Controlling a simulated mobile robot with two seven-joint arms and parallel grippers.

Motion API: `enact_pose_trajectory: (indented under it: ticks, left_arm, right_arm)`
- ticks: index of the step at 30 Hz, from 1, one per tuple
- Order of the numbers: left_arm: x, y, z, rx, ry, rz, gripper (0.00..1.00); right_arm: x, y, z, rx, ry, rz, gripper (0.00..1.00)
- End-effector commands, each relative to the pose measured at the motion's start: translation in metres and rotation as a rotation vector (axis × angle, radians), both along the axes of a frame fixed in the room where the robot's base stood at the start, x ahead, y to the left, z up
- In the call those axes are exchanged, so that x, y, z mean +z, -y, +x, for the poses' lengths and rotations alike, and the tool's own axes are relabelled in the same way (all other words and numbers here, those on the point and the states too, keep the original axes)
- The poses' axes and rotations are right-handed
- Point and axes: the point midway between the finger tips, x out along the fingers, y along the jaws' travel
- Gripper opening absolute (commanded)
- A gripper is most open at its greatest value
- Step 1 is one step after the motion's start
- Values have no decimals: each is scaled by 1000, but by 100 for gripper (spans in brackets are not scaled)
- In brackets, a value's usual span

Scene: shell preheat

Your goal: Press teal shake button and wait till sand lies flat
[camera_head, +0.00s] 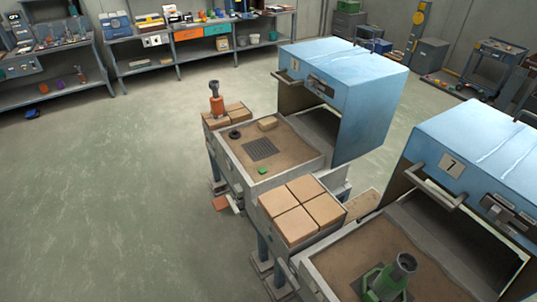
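A small green piece (262,170) sits at the near edge of the middle sand tray (290,177). It may be the teal shake button, but it is too small to tell. The brown sand (285,150) in that tray looks mostly level, with a dark square grate (259,149) in it. A second sand bed (345,262) lies at the lower right, partly cut off by the picture edge. Neither of my grippers shows in this view.
Two blue hooded boxes (350,85) and (480,150) stand open over the trays. Tan blocks (300,208) fill a box between the trays. An orange device (216,100) stands at the far left corner, a green one (388,280) in the near tray.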

Motion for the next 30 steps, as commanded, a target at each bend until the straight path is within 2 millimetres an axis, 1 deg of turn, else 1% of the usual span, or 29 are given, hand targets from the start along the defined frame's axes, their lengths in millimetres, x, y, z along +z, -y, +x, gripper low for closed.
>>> enact_pose_trajectory:
  ticks: [1,2,9,27,30]
  left_arm:
    - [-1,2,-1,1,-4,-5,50]
    - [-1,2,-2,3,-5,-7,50]
    - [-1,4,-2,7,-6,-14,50]
    - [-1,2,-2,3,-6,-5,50]
    - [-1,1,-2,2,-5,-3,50]
  right_arm:
    - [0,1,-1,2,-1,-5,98]
    - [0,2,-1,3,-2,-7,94]
    - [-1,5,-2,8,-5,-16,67]
    - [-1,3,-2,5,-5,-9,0]
    - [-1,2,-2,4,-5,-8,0]
